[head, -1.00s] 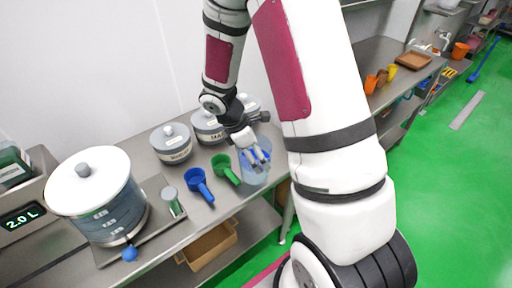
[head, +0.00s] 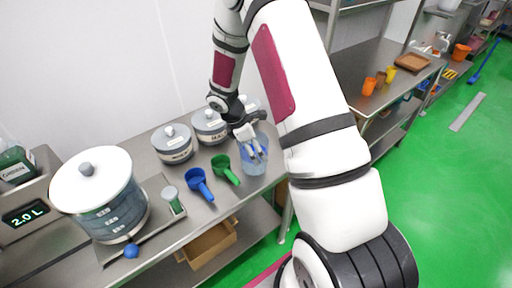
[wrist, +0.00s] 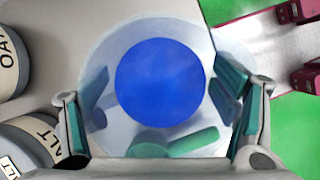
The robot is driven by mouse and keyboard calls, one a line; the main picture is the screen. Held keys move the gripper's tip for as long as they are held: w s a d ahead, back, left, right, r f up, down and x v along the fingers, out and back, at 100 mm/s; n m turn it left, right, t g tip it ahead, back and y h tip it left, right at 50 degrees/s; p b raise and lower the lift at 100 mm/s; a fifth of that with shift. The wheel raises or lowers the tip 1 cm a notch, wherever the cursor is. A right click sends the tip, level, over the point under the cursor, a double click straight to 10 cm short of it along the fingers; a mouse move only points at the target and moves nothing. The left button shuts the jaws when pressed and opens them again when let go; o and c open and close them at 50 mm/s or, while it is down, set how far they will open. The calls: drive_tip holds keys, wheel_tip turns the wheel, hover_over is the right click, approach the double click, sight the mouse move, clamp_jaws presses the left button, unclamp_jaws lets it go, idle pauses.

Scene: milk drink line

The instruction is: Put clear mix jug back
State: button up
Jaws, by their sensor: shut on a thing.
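The clear mix jug (head: 254,167) is see-through and shows at the right end of the near counter (head: 228,208). My gripper (head: 252,150) is shut on the jug, with its fingers at the jug's upper part. In the wrist view the jug (wrist: 108,52) fills the middle between my two green-padded fingers, with a blue round patch (wrist: 160,82) inside its outline. The jug looks roughly upright. I cannot tell whether its base touches the counter.
A green scoop (head: 226,170) and a blue scoop (head: 200,184) lie just left of the jug. Grey lidded tubs (head: 173,144) stand behind. A large white-lidded dispenser (head: 108,205) and a 2.0 L display (head: 26,214) are at left. The counter's right edge is close to the jug.

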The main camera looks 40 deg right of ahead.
drive_tip(key=o, duration=1.8)
drive_tip(key=shift+f, duration=0.1)
